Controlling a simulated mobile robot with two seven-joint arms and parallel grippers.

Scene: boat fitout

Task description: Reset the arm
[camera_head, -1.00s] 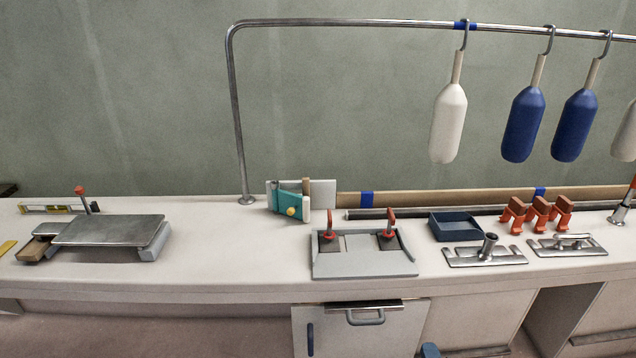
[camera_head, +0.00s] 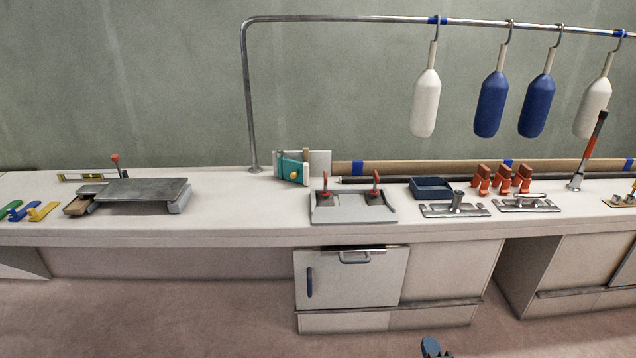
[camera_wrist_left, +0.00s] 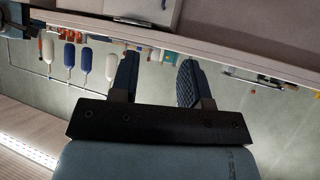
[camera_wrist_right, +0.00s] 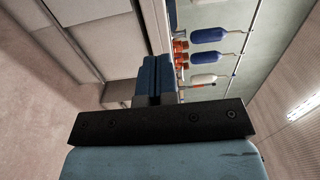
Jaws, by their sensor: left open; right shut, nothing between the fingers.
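My right gripper (camera_head: 431,347) shows as a small blue tip at the bottom edge of the head view, in front of the counter and well apart from it. In the right wrist view its two blue fingers (camera_wrist_right: 158,80) are together, with nothing between them. My left gripper (camera_wrist_left: 157,82) shows only in the left wrist view. Its two blue fingers stand wide apart and empty, with the counter and hanging fenders beyond. Neither gripper touches anything.
The long counter (camera_head: 240,210) holds a grey raised plate (camera_head: 140,190), a panel with two red-handled switches (camera_head: 350,205), a dark blue tray (camera_head: 431,187) and metal cleats (camera_head: 455,208). White and blue fenders (camera_head: 490,103) hang from a rail. The floor (camera_head: 180,310) in front is clear.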

